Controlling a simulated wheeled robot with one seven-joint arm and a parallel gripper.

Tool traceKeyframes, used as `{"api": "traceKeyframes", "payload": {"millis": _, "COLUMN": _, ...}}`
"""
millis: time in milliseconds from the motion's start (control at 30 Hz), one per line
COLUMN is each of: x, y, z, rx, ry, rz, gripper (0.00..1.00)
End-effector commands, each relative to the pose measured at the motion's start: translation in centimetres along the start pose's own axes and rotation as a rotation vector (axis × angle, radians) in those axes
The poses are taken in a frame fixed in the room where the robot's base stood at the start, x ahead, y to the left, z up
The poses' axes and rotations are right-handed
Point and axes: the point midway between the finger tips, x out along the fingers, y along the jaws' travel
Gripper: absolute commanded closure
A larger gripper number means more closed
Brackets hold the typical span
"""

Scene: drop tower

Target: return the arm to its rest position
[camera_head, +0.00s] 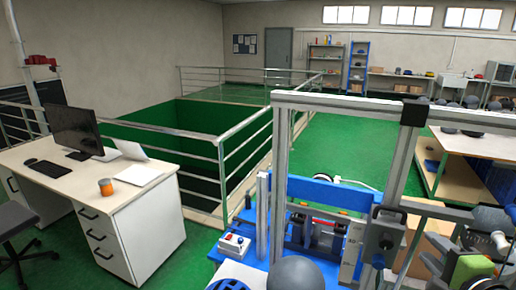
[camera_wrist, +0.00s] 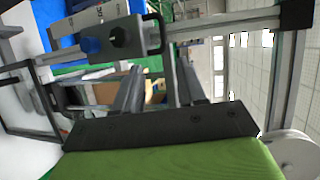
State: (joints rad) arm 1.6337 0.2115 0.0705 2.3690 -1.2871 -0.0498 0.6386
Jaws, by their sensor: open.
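My gripper (camera_wrist: 160,82) shows in the wrist view as two dark fingers standing apart on a dark plate, above a green body. Nothing is seen held between the fingers. In the head view, part of my arm with a green section is at the lower right, close to the drop tower's metal frame (camera_head: 398,155). The fingers are hard to make out there. In the wrist view, a grey clamp block with a dark knob (camera_wrist: 118,37) and a blue knob lies beyond the fingertips. I cannot tell its distance.
A grey dome (camera_head: 295,273) sits in front. A white desk (camera_head: 150,215) with a monitor is left, beside a railed floor opening.

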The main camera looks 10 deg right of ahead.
Motion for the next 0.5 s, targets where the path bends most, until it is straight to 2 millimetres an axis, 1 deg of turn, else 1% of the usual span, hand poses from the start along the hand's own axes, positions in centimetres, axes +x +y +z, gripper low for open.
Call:
{"api": "traceKeyframes", "payload": {"millis": 67, "x": 1.1, "y": 0.4, "z": 2.6, "rx": -0.075, "ry": -0.062, "rz": 0.056, "gripper": 0.60}}
{"api": "traceKeyframes", "payload": {"millis": 167, "x": 2.6, "y": 2.0, "z": 8.5, "rx": -0.273, "ry": -0.199, "rz": 0.194, "gripper": 0.60}}
{"api": "traceKeyframes", "payload": {"millis": 200, "x": 2.7, "y": 2.8, "z": 11.0, "rx": -0.371, "ry": -0.259, "rz": 0.254, "gripper": 0.60}}
{"api": "traceKeyframes", "payload": {"millis": 267, "x": 2.4, "y": 4.0, "z": 14.4, "rx": -0.519, "ry": -0.345, "rz": 0.336, "gripper": 0.60}}
{"api": "traceKeyframes", "payload": {"millis": 300, "x": 1.9, "y": 4.8, "z": 16.6, "rx": -0.621, "ry": -0.401, "rz": 0.386, "gripper": 0.60}}
{"api": "traceKeyframes", "payload": {"millis": 367, "x": 0.6, "y": 5.9, "z": 19.3, "rx": -0.778, "ry": -0.478, "rz": 0.451, "gripper": 0.60}}
{"api": "traceKeyframes", "payload": {"millis": 400, "x": -0.5, "y": 6.4, "z": 20.9, "rx": -0.883, "ry": -0.526, "rz": 0.488, "gripper": 0.60}}
{"api": "traceKeyframes", "payload": {"millis": 467, "x": -2.5, "y": 7.2, "z": 22.8, "rx": -1.036, "ry": -0.591, "rz": 0.534, "gripper": 0.60}}
{"api": "traceKeyframes", "payload": {"millis": 500, "x": -3.9, "y": 7.5, "z": 23.8, "rx": -1.132, "ry": -0.628, "rz": 0.556, "gripper": 0.60}}
